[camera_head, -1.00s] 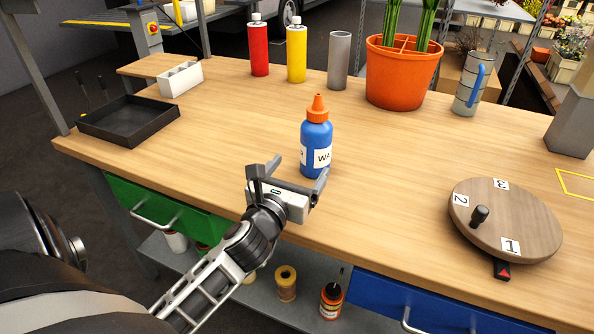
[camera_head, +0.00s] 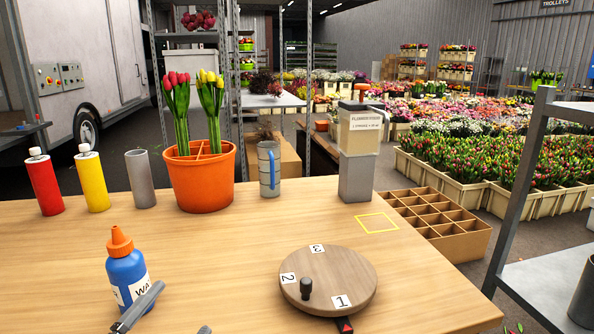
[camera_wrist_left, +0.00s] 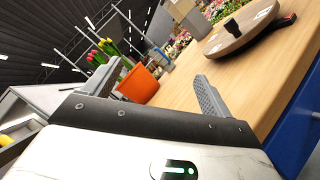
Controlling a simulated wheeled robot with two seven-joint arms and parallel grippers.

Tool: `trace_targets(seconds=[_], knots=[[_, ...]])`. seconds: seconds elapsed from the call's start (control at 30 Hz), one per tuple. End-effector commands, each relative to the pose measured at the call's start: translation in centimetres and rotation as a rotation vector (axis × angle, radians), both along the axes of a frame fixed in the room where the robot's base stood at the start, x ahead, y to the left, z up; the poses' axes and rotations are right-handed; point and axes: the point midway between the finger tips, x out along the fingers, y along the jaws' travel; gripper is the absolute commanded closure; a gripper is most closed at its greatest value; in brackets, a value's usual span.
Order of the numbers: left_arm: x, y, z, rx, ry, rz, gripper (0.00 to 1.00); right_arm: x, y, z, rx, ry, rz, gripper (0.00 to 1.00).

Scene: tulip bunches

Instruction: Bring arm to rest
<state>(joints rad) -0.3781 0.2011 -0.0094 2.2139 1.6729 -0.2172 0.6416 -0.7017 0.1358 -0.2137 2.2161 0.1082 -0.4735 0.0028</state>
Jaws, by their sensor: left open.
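My left gripper (camera_head: 172,318) shows only by its fingertips at the bottom edge of the head view. It is open, with its fingers wide apart in the left wrist view (camera_wrist_left: 157,90) and nothing between them. One finger overlaps the lower right of a blue bottle (camera_head: 124,272) with an orange cap; I cannot tell if they touch. The bottle stands upright on the wooden table (camera_head: 215,245). The rest of my left arm is out of the head view. My right gripper is not in view.
A round wooden turntable (camera_head: 335,272) with numbered labels stands right of the gripper. Bare tabletop lies between.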

Motion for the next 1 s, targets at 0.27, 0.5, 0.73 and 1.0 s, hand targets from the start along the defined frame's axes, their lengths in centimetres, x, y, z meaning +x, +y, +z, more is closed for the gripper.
trace_targets(seconds=[0.27,0.5,0.73,1.0], knots=[[-7.5,-8.1,-9.2,1.100,-0.050,-0.421,0.16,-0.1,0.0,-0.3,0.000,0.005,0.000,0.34],[-12.0,-5.3,-15.4,1.629,0.070,-0.671,0.16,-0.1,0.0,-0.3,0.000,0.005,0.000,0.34],[-15.2,-1.4,-17.8,1.908,0.219,-0.840,0.16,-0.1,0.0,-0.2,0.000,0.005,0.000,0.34],[-17.3,1.6,-18.5,2.083,0.337,-0.940,0.16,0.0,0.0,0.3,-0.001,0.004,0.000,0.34]])
